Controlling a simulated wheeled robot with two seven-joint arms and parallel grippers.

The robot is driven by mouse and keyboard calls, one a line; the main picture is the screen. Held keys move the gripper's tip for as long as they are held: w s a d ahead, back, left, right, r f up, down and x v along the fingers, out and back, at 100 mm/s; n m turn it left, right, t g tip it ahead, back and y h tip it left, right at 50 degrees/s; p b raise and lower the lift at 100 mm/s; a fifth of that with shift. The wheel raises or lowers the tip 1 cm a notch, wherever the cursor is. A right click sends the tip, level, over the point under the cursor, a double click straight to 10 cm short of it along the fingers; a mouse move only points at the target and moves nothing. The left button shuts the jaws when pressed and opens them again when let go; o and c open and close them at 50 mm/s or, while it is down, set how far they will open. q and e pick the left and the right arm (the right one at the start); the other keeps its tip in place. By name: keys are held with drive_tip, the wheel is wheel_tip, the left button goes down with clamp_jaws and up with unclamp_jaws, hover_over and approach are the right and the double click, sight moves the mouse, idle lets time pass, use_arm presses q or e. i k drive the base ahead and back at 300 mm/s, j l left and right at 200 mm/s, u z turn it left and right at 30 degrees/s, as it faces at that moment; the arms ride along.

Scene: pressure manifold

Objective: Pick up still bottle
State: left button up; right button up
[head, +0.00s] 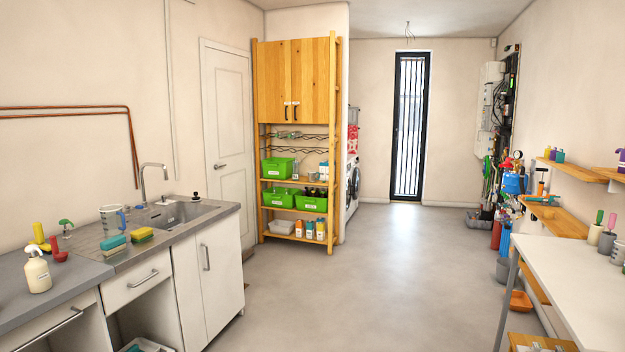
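No bottle can be told for certain as the still bottle at this distance. A clear bottle shape (288,135) seems to lie on the wavy wire racks of the wooden shelf unit (333,190). Small bottles (310,230) with orange and dark parts stand on its bottom shelf. A cream spray bottle (37,271) stands on the grey counter at the left. Neither of my grippers shows in the head view.
A sink counter (185,232) with sponges and a jug (112,220) runs along the left. A white table (575,285) stands at the right, below wooden wall shelves (555,218). Green crates (278,168) sit in the shelf unit. The middle floor (375,270) is clear.

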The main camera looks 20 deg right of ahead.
sight(296, 163)
drive_tip(key=i+l+z, duration=0.25)
drive_tip(key=i, duration=0.6)
drive_tip(key=i+z, duration=0.3)
drive_tip(key=i, duration=4.55)
